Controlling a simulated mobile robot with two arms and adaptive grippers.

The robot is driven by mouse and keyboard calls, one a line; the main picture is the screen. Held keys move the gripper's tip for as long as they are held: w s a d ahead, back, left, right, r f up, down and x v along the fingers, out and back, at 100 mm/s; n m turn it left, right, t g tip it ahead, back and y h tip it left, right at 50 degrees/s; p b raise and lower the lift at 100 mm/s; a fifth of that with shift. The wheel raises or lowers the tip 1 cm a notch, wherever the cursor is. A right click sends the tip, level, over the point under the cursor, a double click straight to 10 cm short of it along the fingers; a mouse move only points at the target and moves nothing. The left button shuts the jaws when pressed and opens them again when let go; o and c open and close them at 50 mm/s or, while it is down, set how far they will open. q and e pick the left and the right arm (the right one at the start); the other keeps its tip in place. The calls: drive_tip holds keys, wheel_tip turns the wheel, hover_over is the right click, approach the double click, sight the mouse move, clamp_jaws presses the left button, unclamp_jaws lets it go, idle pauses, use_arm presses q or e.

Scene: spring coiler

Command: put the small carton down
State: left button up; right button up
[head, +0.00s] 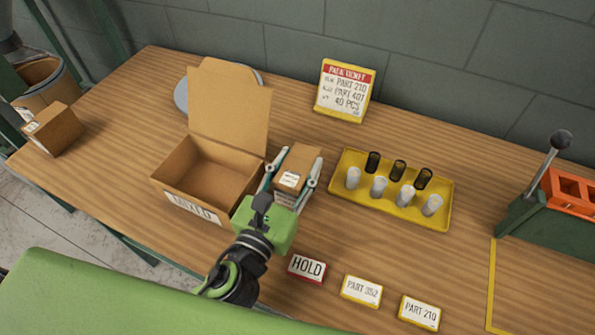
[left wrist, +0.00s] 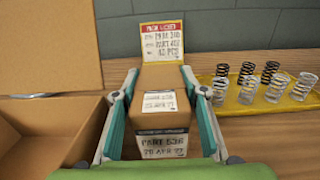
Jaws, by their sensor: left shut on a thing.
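The small carton (head: 303,160) is brown with white labels. It is between the two fingers of my left gripper (head: 299,166), which is shut on it. In the left wrist view the carton (left wrist: 160,112) sits upright between the fingers, and a label reads PART 536. It is just right of the open box marked MIXED and left of the yellow tray. I cannot tell whether its bottom touches the table. My right gripper is not in view.
The open box (head: 177,183) has its lid flap raised. The yellow tray (head: 395,213) holds several springs, clear and black. A pack ticket sign (head: 345,90) stands behind. HOLD (head: 306,268) and part signs lie at the front. Another carton (head: 53,129) is at the left end.

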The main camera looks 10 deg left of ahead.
use_arm(q)
drive_tip(key=shift+r, duration=0.15)
drive_tip(key=o, duration=1.6)
drive_tip(key=shift+f, duration=0.25)
